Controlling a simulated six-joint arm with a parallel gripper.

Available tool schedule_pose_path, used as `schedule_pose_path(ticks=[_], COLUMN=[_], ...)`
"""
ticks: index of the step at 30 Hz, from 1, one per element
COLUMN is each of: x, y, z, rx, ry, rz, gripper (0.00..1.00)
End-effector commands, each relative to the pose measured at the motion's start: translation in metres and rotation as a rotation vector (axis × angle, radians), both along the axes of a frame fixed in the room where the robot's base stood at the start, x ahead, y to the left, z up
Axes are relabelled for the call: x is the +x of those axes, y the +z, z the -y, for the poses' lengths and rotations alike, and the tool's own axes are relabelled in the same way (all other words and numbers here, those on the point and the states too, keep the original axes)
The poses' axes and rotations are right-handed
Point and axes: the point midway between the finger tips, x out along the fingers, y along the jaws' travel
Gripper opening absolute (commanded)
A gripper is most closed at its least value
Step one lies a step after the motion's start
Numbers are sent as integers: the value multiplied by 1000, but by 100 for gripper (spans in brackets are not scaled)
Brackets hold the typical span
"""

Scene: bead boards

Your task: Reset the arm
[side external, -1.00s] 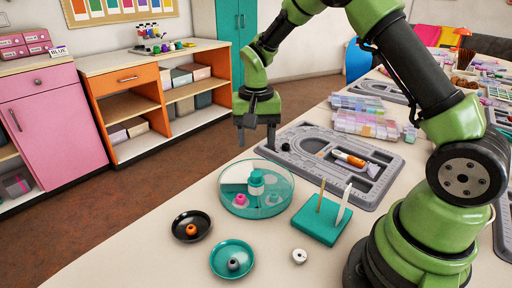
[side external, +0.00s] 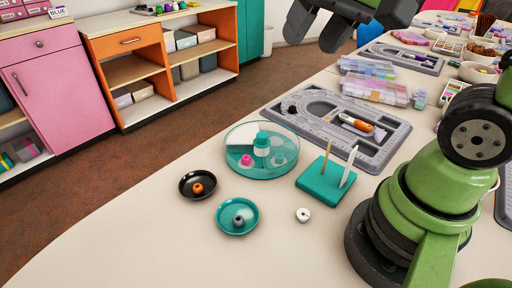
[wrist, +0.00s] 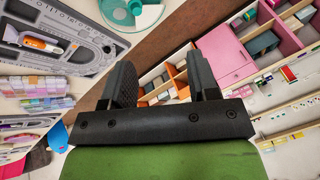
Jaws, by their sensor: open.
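My gripper (wrist: 163,85) is open and empty, its two dark fingers apart in the wrist view. In the side view the gripper (side external: 318,35) is at the top edge, partly cut off, high above the table and touching nothing. My green arm's base stands at the right of the table.
A round clear-and-teal tray (side external: 290,168) holds a teal-capped bottle and a pink bead. A black dish (side external: 185,185), a teal dish (side external: 222,222), a white bead (side external: 303,215), a teal stand (side external: 318,188) and a grey bead board (side external: 385,155) are nearby. The front left of the table is clear.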

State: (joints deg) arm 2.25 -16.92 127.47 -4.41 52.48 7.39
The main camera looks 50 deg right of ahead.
Motion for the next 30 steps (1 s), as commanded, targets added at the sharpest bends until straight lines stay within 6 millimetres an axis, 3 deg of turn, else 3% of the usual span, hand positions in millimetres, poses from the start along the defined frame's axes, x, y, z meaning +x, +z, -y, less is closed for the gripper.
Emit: schedule_pose_path(ticks=[3, 10, 30], x=[-34, -69, -73], y=[8, 6, 5], z=[-8, -16, -17], rx=[0, -1, -3], ry=[57, 122, 132], rz=[97, 197, 211], gripper=[55, 55, 55])
